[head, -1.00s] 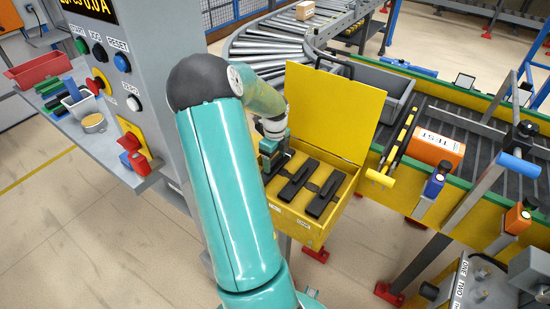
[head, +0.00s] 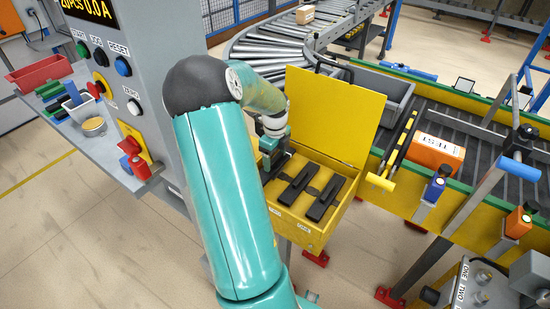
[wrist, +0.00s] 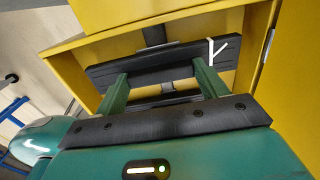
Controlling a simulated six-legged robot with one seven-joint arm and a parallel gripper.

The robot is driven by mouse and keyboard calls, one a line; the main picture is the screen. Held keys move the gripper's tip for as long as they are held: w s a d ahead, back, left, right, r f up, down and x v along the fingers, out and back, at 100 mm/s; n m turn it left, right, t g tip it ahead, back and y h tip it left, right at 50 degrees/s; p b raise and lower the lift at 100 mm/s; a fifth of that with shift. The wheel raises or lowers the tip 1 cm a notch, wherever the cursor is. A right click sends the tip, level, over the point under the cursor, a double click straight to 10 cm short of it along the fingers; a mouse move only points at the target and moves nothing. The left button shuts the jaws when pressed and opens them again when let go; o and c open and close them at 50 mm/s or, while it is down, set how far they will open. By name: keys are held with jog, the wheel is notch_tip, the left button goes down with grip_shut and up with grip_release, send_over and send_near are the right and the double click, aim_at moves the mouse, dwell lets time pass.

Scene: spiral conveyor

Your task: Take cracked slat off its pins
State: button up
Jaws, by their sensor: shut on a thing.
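The cracked slat (wrist: 150,72) is a dark bar with a white forked mark near its right end in the wrist view. It lies across the yellow box, and I cannot tell whether it is on its pins. My gripper (wrist: 163,82) has its two green fingers apart along the slat and is shut on it. In the head view my gripper (head: 271,160) is at the left side of the open yellow box (head: 300,229), where the slat is mostly hidden by my arm. Two more dark slats (head: 295,186) (head: 326,197) lie to the right in the box.
The box's raised yellow lid (head: 335,112) stands behind my gripper. A control post (head: 125,75) is to the left. The belt conveyor with an orange TEST block (head: 436,156) is to the right. A grey bin (head: 385,85) stands behind the lid.

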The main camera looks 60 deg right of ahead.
jog(key=shift+r, duration=0.1)
jog(key=shift+r, duration=1.9)
jog(key=shift+a, duration=0.1)
